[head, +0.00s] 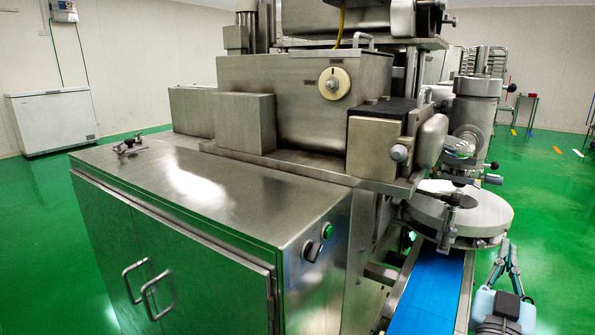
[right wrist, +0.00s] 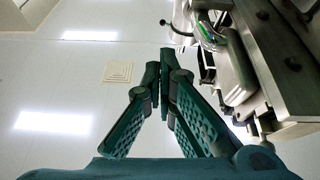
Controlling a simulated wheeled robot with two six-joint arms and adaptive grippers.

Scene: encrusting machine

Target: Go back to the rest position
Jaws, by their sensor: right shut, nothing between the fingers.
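My right gripper (head: 507,252) is at the lower right of the head view, pointing up beside the blue conveyor belt (head: 432,290). In the right wrist view its two fingers (right wrist: 165,60) meet at the tips, shut and empty, against the ceiling. The steel encrusting machine (head: 265,95) fills the middle of the head view. Its round steel turntable (head: 478,212) is just beyond and left of my right gripper. Machine parts (right wrist: 250,60) also show at the right of the right wrist view. My left gripper is not in view.
The machine's steel cabinet (head: 190,195) has a green button (head: 327,230) and a black knob (head: 312,251). A white chest freezer (head: 52,120) stands at the far left wall. Green floor (head: 550,200) is open at the right, with a rack (head: 480,60) at the back.

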